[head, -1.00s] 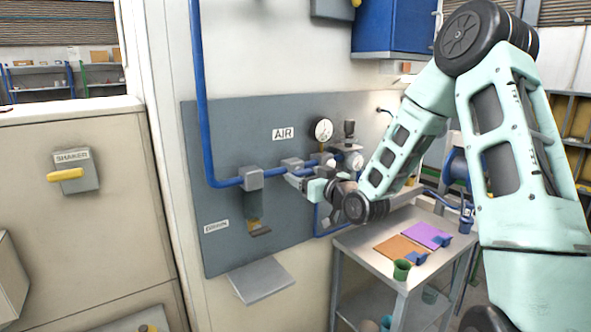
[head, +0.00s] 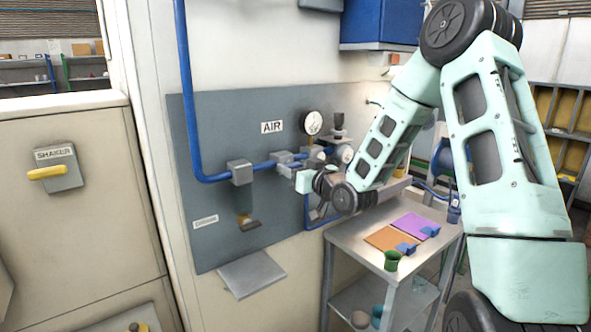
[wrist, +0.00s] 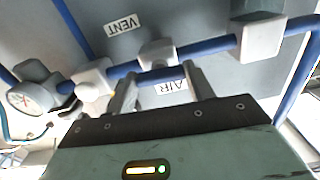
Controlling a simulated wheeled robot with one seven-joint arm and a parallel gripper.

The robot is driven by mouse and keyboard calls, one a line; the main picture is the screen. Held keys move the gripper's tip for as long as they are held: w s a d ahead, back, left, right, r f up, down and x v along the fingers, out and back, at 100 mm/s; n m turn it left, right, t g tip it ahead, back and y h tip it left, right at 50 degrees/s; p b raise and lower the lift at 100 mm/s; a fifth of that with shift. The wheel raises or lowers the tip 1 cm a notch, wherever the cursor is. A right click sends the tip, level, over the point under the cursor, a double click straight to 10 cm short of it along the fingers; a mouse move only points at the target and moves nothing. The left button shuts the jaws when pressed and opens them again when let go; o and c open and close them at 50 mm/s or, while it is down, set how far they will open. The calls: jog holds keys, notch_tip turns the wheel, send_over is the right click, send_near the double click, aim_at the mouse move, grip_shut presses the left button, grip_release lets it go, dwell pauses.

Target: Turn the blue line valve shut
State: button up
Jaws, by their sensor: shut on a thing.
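The blue air line (head: 262,165) runs along the grey panel, and a grey valve body (head: 283,157) sits on it below the AIR sign. In the wrist view the valve body (wrist: 157,52) is just beyond my fingers. My gripper (wrist: 160,77) is shut on a blue bar, which looks like the valve handle (wrist: 158,75). This bar lies beside the pipe and nearly along it. In the head view my gripper (head: 291,171) is at the valve, and my wrist hides the handle there.
A pressure gauge (head: 313,123) and fittings stand right of the valve. A drain bowl (head: 246,205) hangs to its left, above a small shelf (head: 252,273). A cart (head: 347,238) with coloured sheets and a green cup (head: 392,260) stands below right.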

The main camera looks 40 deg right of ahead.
jog(key=m, duration=1.3)
jog(key=shift+m+p, duration=0.9)
jog(key=shift+m, duration=1.3)
jog(key=o, duration=1)
